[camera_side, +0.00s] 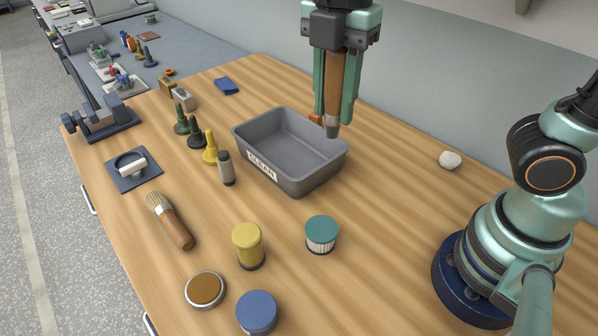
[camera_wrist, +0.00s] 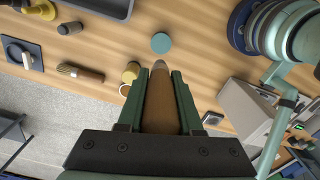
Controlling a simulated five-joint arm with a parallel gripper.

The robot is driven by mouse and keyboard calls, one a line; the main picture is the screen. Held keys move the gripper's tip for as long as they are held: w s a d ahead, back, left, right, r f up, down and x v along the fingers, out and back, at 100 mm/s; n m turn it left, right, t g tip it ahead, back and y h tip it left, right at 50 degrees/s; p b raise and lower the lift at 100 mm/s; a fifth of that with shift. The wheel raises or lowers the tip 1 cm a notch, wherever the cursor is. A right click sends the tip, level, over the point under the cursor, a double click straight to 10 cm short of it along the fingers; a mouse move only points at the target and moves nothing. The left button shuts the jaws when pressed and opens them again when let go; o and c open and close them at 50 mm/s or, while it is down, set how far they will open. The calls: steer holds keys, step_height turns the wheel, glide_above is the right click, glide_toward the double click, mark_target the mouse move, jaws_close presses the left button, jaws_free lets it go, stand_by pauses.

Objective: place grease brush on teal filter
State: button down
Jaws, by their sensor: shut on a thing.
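A brush (camera_side: 171,222) with pale bristles and a brown wooden handle lies on the table at the left; it also shows in the wrist view (camera_wrist: 80,73). The teal filter (camera_side: 321,234), a short round can with a teal top and white pleated side, stands upright with nothing on it; its top shows in the wrist view (camera_wrist: 161,43). My gripper (camera_side: 335,112) points down, shut on a brown, tapered tool (camera_wrist: 160,105) with a grey lower end. The tool is held in the air, apart from the filter. Its upper part is hidden by the jaws.
A grey tray (camera_side: 298,188) labelled CLEAN stands mid-table, empty. A yellow filter (camera_side: 248,246), a blue can (camera_side: 257,312) and a brown-topped tin (camera_side: 205,289) stand near the teal filter. Several bobbin-like pieces stand left of the tray.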

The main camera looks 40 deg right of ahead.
steer(key=shift+s+a+r, duration=0.15)
steer(key=shift+s+a, duration=0.1)
steer(key=shift+a, duration=0.2)
glide_above(321, 228)
step_height(321, 228, down, 20)
steer(key=shift+r, duration=0.1)
steer(key=shift+f, duration=0.2)
steer(key=c, duration=0.6)
jaws_free()
